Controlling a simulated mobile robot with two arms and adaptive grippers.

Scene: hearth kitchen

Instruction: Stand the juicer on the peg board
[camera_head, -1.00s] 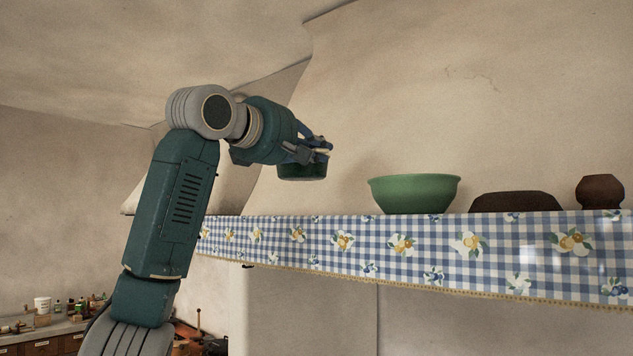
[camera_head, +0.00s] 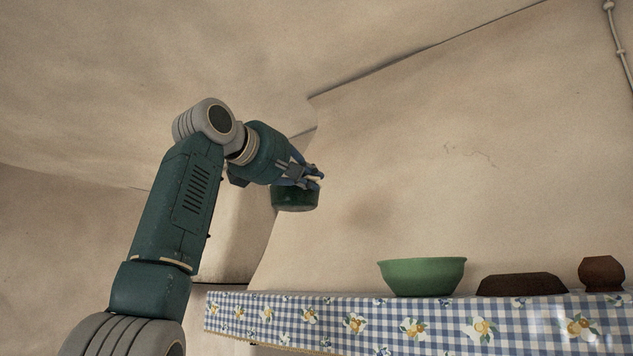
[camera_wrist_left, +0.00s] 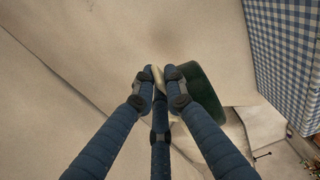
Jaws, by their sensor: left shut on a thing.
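My left gripper (camera_head: 316,178) is shut on a dark green, round thing with a pale cream part, which I take to be the juicer (camera_head: 295,198). It is held up in the air, left of and above the mantel shelf, with the green body below the fingers. In the left wrist view, the fingertips (camera_wrist_left: 160,80) close on the cream part, and the green body (camera_wrist_left: 198,92) shows behind the right finger. The fingers hide part of it. No peg board can be made out. My right gripper is not in view.
The shelf, with a blue checked cloth (camera_head: 380,322), runs across the lower right. On it stand a green bowl (camera_head: 422,277), a low dark brown dish (camera_head: 521,285) and a small brown pot (camera_head: 601,273). The shelf's left part is clear.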

